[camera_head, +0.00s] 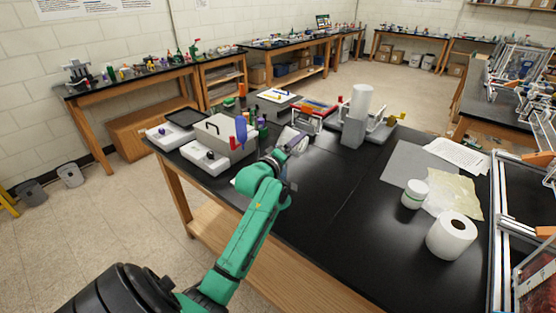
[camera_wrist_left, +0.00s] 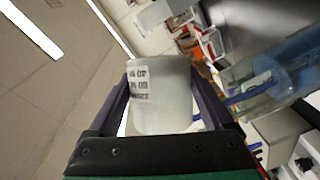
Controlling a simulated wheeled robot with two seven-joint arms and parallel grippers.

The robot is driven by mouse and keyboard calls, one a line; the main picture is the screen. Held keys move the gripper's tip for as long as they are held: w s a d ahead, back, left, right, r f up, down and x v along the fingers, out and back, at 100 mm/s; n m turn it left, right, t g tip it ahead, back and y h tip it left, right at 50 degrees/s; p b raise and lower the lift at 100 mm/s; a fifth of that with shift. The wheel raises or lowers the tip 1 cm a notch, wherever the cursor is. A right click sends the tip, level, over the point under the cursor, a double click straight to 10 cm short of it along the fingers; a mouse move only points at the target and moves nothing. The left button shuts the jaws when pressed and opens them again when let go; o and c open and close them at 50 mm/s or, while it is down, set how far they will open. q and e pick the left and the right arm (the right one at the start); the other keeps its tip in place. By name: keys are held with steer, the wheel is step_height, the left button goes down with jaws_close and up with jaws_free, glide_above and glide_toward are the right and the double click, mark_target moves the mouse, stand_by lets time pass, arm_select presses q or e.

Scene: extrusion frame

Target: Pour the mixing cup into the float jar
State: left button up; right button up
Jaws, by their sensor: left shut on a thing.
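My left gripper (camera_head: 297,145) is over the middle of the black table and partly hides what it holds. In the left wrist view, my left gripper (camera_wrist_left: 160,75) is shut on a whitish cup with a printed label, the mixing cup (camera_wrist_left: 165,100). The cup also shows as a pale shape in the head view (camera_head: 287,137). A clear bluish vessel (camera_wrist_left: 265,85) is to the right of the cup in the wrist view, apart from it; I cannot tell whether it is the float jar. My right gripper is not in view.
A grey box (camera_head: 222,140), white trays and bottles crowd the left back. A white cylinder (camera_head: 361,103) stands at the back. The table's middle front is clear.

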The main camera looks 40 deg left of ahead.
arm_select(q)
steer(key=shift+a+r+n+t+b, duration=0.1)
steer(key=shift+r+n+t+b, duration=0.2)
steer(key=shift+n+b, duration=0.35)
stand_by(0.7)
steer(key=shift+f+n+t+b, duration=0.3)
steer(key=shift+f+n+b, duration=0.05)
steer(key=shift+n, duration=0.3)
stand_by(0.9)
steer(key=shift+s+a+r+n+t+y, duration=0.15)
steer(key=shift+r+n+t, duration=0.1)
steer(key=shift+n, duration=0.35)
steer(key=shift+s+a+r+n+t+y, duration=0.15)
steer(key=shift+r+n, duration=0.1)
steer(key=shift+n, duration=0.35)
stand_by(0.6)
